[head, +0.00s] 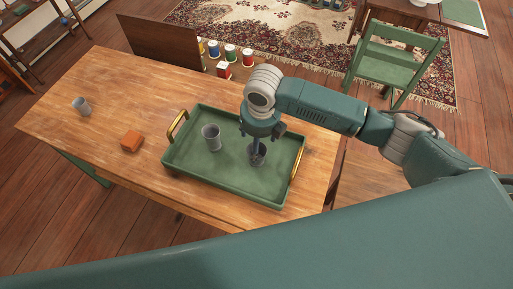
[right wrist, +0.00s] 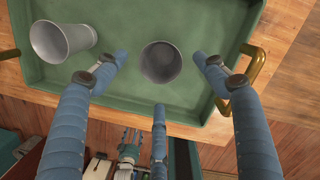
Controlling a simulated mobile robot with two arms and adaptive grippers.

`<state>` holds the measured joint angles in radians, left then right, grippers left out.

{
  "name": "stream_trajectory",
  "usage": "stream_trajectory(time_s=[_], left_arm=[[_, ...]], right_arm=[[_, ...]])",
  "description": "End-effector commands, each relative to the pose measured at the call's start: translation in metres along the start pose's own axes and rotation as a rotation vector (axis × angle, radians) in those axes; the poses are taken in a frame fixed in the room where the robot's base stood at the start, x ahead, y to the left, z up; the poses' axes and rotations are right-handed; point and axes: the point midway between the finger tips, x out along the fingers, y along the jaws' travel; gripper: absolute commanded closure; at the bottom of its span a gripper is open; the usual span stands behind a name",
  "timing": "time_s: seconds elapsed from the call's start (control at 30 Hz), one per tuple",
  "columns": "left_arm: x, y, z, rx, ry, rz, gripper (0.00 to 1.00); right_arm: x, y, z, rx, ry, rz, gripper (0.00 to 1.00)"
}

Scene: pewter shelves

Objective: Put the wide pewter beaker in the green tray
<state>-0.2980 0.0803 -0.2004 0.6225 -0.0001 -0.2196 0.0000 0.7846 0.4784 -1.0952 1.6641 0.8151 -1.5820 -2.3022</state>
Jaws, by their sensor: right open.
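The green tray (head: 188,165) lies on the wooden table and also fills much of the right wrist view (right wrist: 110,110). A pewter beaker (head: 262,148) stands in the tray's right part; from above it shows a broad round mouth in the right wrist view (right wrist: 160,62). My right gripper (head: 257,158) is open over it, its fingers (right wrist: 160,75) spread around and apart from it. A second pewter beaker (head: 211,137) stands left of it in the tray, also in the right wrist view (right wrist: 62,42). I cannot tell surely which is the wide one.
Several coloured cans (head: 230,53) stand beyond the far edge. A green chair (head: 395,58) is behind my right arm.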

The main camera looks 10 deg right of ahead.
Motion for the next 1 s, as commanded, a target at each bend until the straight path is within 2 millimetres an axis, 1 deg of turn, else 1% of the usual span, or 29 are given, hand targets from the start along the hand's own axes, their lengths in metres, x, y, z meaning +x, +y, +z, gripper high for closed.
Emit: stream_trajectory(time_s=[0.03,0.13,0.2,0.33,0.5,1.0], left_arm=[[0.003,0.000,0.001,0.000,-0.001,0.000,0.33],[0.005,0.000,0.002,0.000,-0.002,0.000,0.33],[0.006,0.000,0.003,0.000,-0.003,0.000,0.33],[0.007,0.000,0.003,-0.001,-0.004,0.000,0.33],[0.007,0.000,0.004,-0.001,-0.005,0.000,0.33],[0.007,0.000,0.005,-0.001,-0.006,0.000,0.33]], right_arm=[[-0.010,0.000,0.002,-0.001,-0.005,0.002,0.29],[-0.029,0.000,0.001,-0.001,-0.004,0.000,0.29],[-0.039,0.000,0.001,0.001,-0.002,0.001,0.29],[-0.051,0.000,0.000,0.001,0.000,0.000,0.29],[-0.056,0.000,0.000,0.001,0.001,0.000,0.29],[-0.056,0.000,0.000,0.001,0.001,0.001,0.29]])
